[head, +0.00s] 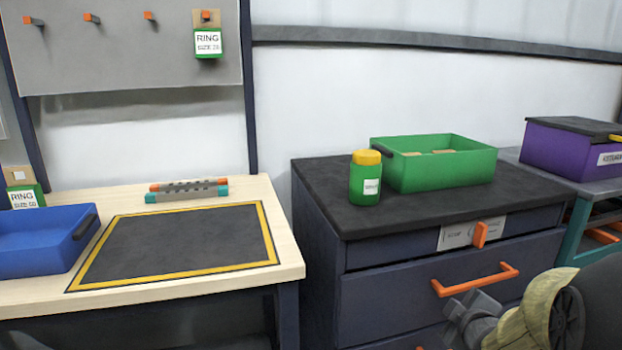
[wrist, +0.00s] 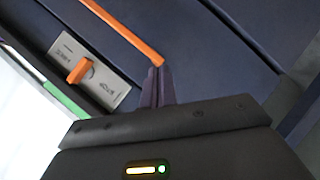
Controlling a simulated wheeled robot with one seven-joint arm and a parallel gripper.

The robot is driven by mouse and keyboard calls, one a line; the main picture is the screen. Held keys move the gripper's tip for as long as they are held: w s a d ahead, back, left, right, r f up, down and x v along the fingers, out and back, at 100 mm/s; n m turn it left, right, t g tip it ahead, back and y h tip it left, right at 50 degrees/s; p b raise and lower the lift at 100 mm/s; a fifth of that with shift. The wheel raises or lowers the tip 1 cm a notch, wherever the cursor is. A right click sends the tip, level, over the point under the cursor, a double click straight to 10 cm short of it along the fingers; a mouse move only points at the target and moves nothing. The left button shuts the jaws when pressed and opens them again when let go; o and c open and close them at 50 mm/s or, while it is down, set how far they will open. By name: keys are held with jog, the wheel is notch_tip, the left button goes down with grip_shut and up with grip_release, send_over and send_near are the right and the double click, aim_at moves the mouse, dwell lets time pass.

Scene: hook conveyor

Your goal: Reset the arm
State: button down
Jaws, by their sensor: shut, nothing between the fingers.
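My gripper (head: 470,312) is at the lower right of the head view, in front of the dark drawer cabinet (head: 318,222). In the wrist view my gripper (wrist: 158,72) has its fingers together with nothing between them. The fingertips appear close to one end of the long orange drawer handle (wrist: 125,30); I cannot tell whether they touch it. The same handle (head: 475,281) shows in the head view on a drawer front. All drawers in view look closed.
A green bin (head: 450,170) and a green jar with yellow lid (head: 365,180) stand on the cabinet. A purple box (head: 565,150) is at right. At left, a wooden table (head: 285,235) holds a blue bin (head: 40,250) and a bare dark mat (head: 185,245). Pegboard hooks hang behind.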

jog(key=s+a+f+m+g+y+p, duration=0.1)
jog(key=s+a+f+m+g, duration=0.15)
jog(key=s+a, duration=0.25)
jog(key=s+a+f+m+g+p, duration=0.1)
jog(key=s+a+f+m+g, duration=0.1)
jog(key=s+a+m+g, duration=0.25)
jog(key=s+a+f+m+g+y+p, duration=0.1)
jog(key=s+a+f+m+g+p, duration=0.15)
jog(key=s+a, duration=0.25)
notch_tip(320, 180, up, 38)
jog(key=p, duration=3.6)
jog(key=shift+p, duration=0.4)
jog(key=shift+d+m+g, duration=0.1)
jog(key=shift+m+g, duration=0.15)
